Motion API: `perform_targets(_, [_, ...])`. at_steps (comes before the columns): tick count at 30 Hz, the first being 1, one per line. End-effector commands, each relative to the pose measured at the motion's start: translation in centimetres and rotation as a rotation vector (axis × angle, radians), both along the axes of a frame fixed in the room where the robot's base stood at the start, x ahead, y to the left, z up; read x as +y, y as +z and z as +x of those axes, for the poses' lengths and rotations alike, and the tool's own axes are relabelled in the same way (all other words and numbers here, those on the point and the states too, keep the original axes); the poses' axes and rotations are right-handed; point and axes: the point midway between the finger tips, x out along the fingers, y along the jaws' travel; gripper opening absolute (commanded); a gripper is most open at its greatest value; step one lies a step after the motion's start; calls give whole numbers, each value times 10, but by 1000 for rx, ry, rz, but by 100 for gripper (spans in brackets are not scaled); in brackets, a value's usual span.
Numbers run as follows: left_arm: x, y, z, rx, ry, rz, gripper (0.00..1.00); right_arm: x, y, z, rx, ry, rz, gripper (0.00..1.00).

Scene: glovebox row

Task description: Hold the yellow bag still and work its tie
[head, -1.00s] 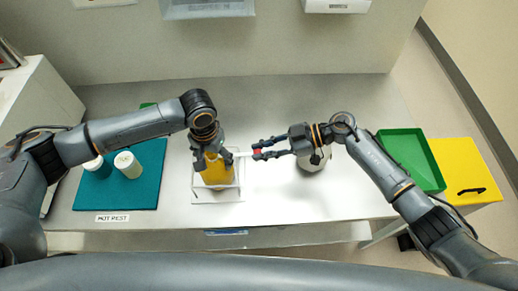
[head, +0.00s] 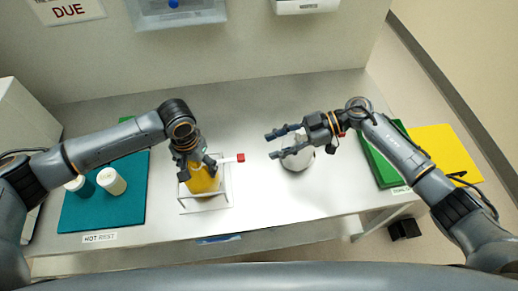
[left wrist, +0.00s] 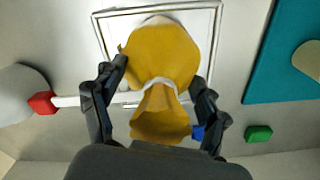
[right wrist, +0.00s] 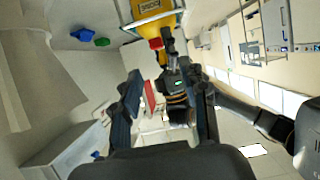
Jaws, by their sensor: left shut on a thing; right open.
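The yellow bag (head: 203,180) stands in a white wire-frame holder (head: 205,211) at the left-middle of the bench. In the left wrist view the bag (left wrist: 160,55) has its neck cinched by a white tie (left wrist: 154,84). The tie's white tail (left wrist: 68,101) sticks out sideways to a red tab (left wrist: 42,103); this tab also shows in the head view (head: 241,157). My left gripper (head: 197,168) is shut on the bag, one finger on each side of it. My right gripper (head: 271,145) is open and empty, right of the red tab and apart from it.
A white round container (head: 298,160) stands under my right gripper. A teal mat (head: 128,205) with two white-lidded jars lies at left. A green tray (head: 380,167) and a yellow surface (head: 440,150) are at right. The bench front between holder and tray is clear.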

Motion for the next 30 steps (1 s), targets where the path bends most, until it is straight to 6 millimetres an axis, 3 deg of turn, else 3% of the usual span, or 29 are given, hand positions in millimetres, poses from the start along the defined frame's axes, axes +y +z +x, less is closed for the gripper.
perform_targets(6, [1,-7,-6,15,-2,6,28,-23,9,3,-1,0,0,43])
perform_targets(19, [1,-7,-6,15,-1,6,28,-26,11,3,0,1,1,43])
perform_targets(20, [1,-7,-6,15,-1,6,78,-26,11,3,0,1,1,43])
perform_targets(21, [1,-7,-5,15,-1,6,86,-26,11,3,0,1,1,43])
perform_targets(24, [1,-5,-4,11,-1,5,100,-26,11,3,0,1,1,43])
perform_targets(30, [1,-3,-3,7,-1,3,100,-26,11,3,0,1,1,43])
